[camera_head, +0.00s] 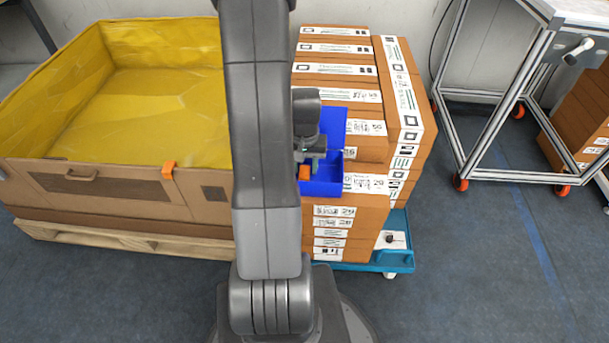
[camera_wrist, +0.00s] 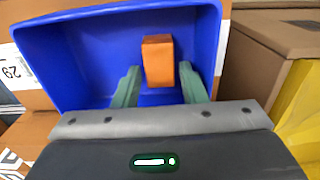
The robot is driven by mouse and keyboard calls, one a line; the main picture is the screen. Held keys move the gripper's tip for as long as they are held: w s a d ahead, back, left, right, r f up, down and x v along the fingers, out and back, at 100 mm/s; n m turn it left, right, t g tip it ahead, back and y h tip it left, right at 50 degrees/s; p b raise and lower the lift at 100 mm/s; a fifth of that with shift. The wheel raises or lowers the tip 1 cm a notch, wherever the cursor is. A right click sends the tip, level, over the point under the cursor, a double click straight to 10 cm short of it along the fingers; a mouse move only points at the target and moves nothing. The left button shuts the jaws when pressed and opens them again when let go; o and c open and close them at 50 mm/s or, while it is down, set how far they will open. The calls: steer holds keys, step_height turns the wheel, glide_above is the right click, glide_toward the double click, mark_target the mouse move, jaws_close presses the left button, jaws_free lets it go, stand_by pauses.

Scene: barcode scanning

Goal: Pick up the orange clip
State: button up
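An orange clip (camera_wrist: 158,62) lies in a blue bin (camera_wrist: 75,60) in the wrist view. The head view shows the clip (camera_head: 304,173) low in the same blue bin (camera_head: 325,187), on the stack of boxes. My gripper (camera_wrist: 159,82) has its two green fingers spread, one on each side of the clip's near end, with visible gaps between. It reaches into the bin in the head view (camera_head: 312,162), partly hidden by my arm.
The stack of labelled cardboard boxes (camera_head: 335,67) stands on a blue wheeled cart (camera_head: 400,257). The large crate (camera_head: 120,190) with a yellow liner is at left on a pallet. A metal-frame table (camera_head: 495,120) is at right. Floor between cart and table is clear.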

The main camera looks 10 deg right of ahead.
steer(key=c, duration=0.7)
steer(key=shift+r, duration=0.15)
